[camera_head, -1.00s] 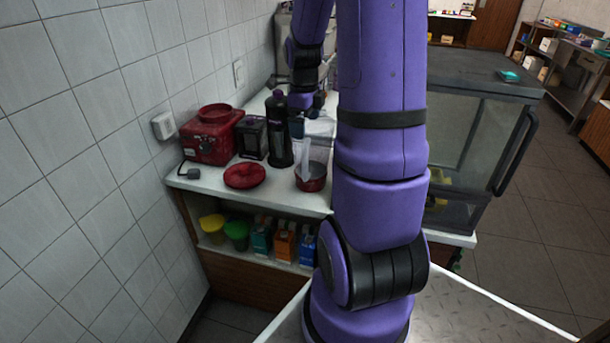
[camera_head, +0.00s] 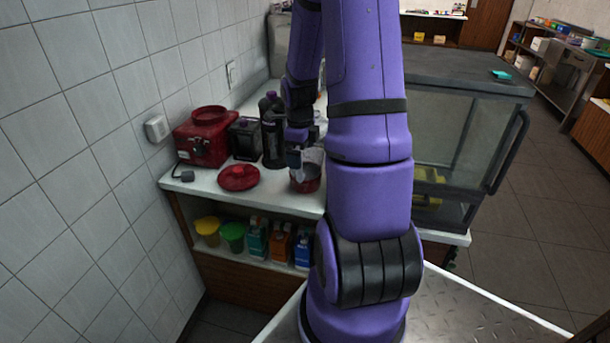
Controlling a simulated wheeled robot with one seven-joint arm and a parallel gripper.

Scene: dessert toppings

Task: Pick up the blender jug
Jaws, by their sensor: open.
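The blender jug (camera_head: 306,180), clear with a red bottom part, stands upright on the white counter towards its front edge. My gripper (camera_head: 296,160) has come down from above, at the jug's upper part. It is open. Whether the fingers are around the jug wall or only in front of it cannot be told, as the parts are small and overlap. My arm's column hides the counter just right of the jug.
A red blender base (camera_head: 205,137), a dark container (camera_head: 245,138) and a black bottle (camera_head: 272,130) stand behind. A glass case (camera_head: 450,150) is on the right. Cups and cartons (camera_head: 280,243) fill the shelf below.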

